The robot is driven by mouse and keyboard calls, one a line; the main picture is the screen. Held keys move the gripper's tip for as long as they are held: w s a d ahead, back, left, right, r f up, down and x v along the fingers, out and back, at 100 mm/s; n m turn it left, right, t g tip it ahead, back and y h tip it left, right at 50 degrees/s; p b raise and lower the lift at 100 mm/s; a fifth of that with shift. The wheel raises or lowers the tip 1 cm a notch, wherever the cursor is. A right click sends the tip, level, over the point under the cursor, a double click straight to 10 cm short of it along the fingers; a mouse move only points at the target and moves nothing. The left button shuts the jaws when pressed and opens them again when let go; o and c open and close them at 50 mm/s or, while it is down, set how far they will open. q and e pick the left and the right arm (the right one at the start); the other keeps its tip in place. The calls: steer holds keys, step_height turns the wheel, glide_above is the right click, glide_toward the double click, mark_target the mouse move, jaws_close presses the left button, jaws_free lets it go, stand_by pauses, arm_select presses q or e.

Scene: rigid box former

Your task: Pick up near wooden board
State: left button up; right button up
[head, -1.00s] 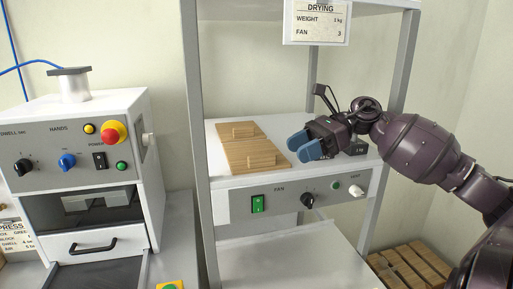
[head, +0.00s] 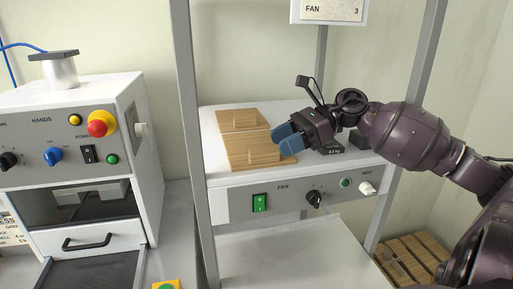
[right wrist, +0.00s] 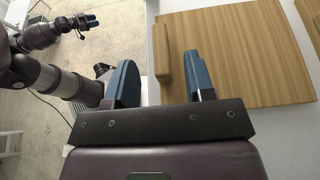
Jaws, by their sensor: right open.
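The near wooden board (head: 243,153) lies flat on the white shelf, with a small wooden block handle (head: 265,158) on top. The far wooden board (head: 230,118) lies just behind it. My right gripper (head: 287,138) is open and empty, its blue fingers over the near board's right part in the head view. In the right wrist view, the near board (right wrist: 245,60) fills the upper right, and its handle (right wrist: 162,70) appears between the two open fingers. No contact is clear. My left gripper (right wrist: 85,21) shows small at the upper left of the right wrist view, its opening unclear.
The shelf's metal posts (head: 190,120) stand at its sides. Dark weights (head: 357,138) sit right of my gripper. A front panel with a green switch (head: 260,203) and knobs is below the boards. A white press machine (head: 75,130) stands left. A pallet (head: 415,258) lies lower right.

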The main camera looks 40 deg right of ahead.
mark_target(263, 149)
steer(key=shift+p+x, duration=0.55)
steer(key=shift+x, duration=2.15)
steer(key=shift+r, duration=0.1)
jaws_close()
